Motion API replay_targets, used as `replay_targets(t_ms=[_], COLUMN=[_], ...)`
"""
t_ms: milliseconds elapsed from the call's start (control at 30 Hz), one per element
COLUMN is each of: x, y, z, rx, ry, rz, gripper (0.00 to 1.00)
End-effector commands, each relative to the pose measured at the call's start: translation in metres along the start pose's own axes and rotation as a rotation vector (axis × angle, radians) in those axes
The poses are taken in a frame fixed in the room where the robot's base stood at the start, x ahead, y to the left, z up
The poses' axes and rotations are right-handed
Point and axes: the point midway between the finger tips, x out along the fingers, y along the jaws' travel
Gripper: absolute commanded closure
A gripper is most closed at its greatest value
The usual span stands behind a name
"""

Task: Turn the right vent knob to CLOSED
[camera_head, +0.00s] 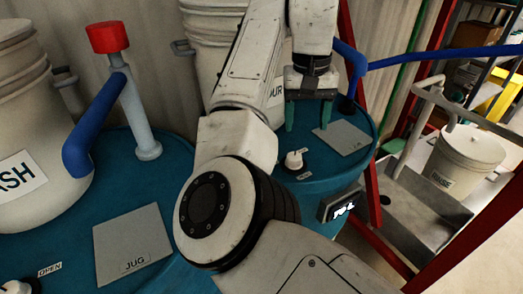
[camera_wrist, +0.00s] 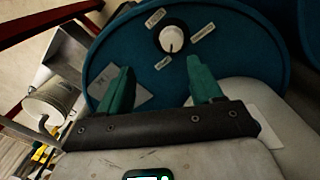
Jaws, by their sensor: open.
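The right vent knob (camera_head: 293,160) is a white round cap on a dark base on the right blue drum's lid (camera_head: 340,160). In the wrist view the knob (camera_wrist: 171,37) has a dark pointer line aimed downward, roughly towards the lower small label (camera_wrist: 163,62). Two more labels sit around it, at upper left (camera_wrist: 155,17) and upper right (camera_wrist: 203,32). Their words are too small to read. My gripper (camera_head: 308,124) is open and empty, with green fingers spread apart. It is behind the knob in the head view, not touching it. The wrist view shows the knob ahead of the fingertips (camera_wrist: 160,68).
A grey plate (camera_head: 342,138) lies on the right lid. A small display box (camera_head: 341,203) is on the drum's front edge. A second knob (camera_head: 15,287) with an OPEN label is at lower left. A blue pipe (camera_head: 95,125), white buckets (camera_head: 30,130) and red frame bars (camera_head: 365,210) stand around.

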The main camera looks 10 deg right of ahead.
Motion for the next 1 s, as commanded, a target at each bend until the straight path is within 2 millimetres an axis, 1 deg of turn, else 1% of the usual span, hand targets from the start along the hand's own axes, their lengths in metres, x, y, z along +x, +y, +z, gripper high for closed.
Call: replay_targets(t_ms=[33,67,167,267,500,700,833,1000], x=[-0.006,-0.007,-0.006,0.005,0.048,0.077,0.091,0.098], y=[-0.005,-0.006,-0.009,-0.009,-0.008,-0.009,-0.009,-0.009], z=[0.0,0.001,0.001,0.001,0.002,0.002,0.002,0.002], rx=[-0.009,-0.013,-0.018,-0.017,-0.016,-0.017,-0.017,-0.017], ry=[-0.004,-0.006,-0.01,-0.01,-0.009,-0.008,-0.008,-0.007], rz=[-0.008,-0.01,-0.011,-0.011,-0.008,-0.012,-0.012,-0.012], gripper=[0.35,0.35,0.35,0.35,0.35,0.35,0.35,0.35])
